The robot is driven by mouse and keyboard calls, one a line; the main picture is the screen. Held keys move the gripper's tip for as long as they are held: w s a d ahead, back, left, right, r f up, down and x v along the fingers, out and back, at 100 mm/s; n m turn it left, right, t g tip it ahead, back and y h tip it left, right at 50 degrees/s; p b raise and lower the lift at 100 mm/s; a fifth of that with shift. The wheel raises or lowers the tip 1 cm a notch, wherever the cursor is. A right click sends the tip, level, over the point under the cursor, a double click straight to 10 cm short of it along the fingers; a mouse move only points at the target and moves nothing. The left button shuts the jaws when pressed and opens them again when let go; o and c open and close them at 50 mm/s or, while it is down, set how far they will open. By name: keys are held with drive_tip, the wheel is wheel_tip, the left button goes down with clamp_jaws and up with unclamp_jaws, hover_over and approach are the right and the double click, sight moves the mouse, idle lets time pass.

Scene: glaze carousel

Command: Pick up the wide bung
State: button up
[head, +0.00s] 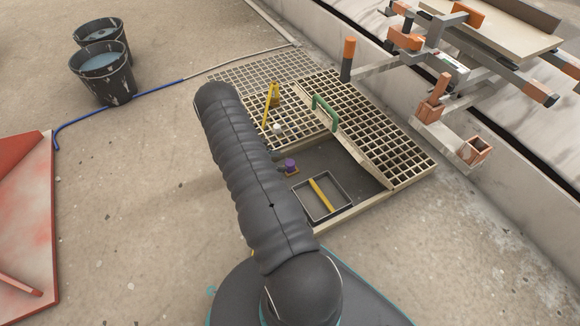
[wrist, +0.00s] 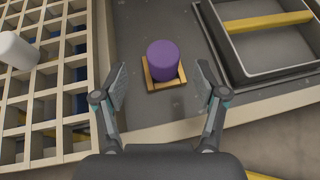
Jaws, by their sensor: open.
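A short, wide purple bung (wrist: 163,60) stands upright on a small square wooden plate (wrist: 153,85) on the dark grey floor of a recess. It also shows in the head view (head: 291,163), just right of my arm. My gripper (wrist: 161,78) is open and empty in the wrist view. Its two fingers are spread to the left and right of the bung, apart from it. How far above the bung they are is hard to tell. In the head view my arm hides the gripper. A white rounded piece (wrist: 18,50) lies on the grating to the left.
A grey tray (wrist: 236,76) with a yellow bar stands right of the bung. Beige grating (wrist: 45,115) borders the recess at left. A hinged grating panel with a green handle (head: 325,112), a yellow upright piece (head: 268,107) and two buckets (head: 105,80) stand farther off.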

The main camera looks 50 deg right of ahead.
sight(289, 163)
drive_tip(key=shift+b+x, duration=0.3)
drive_tip(key=shift+x, duration=2.3)
drive_tip(key=shift+s+r, duration=0.15)
drive_tip(key=shift+s, duration=0.05)
drive_tip(key=c, duration=1.3)
